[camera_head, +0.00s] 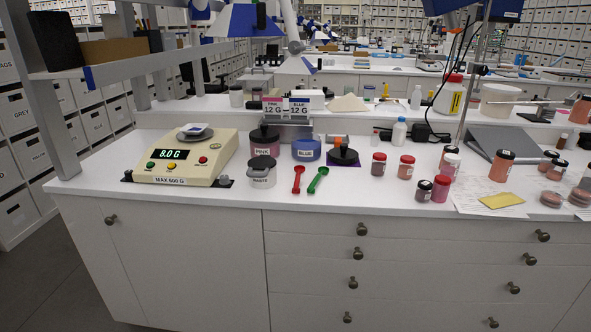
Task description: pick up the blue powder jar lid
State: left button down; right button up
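The blue powder jar (306,150) is a low round jar labelled BLUE in the middle of the white bench. Its top looks blue, with no black lid on it. A black round lid (343,157) with an upright knob lies just right of it on a small dark purple mat (357,163). I cannot tell for certain that this is the blue jar's lid. The pink jar (264,143), labelled PINK, stands left of the blue jar with a dark top. Neither of my grippers can be made out in this view.
A scale (190,157) reading 8.0 G stands at left. A waste jar (262,172), a red scoop (298,178) and a green scoop (318,179) lie in front. A raised shelf runs behind.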

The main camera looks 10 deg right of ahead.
aim_at(342, 155)
jog(key=u, duration=0.3)
jog(key=k, duration=0.35)
jog(key=z, duration=1.05)
jog(key=i, duration=1.75)
jog(key=u, duration=0.8)
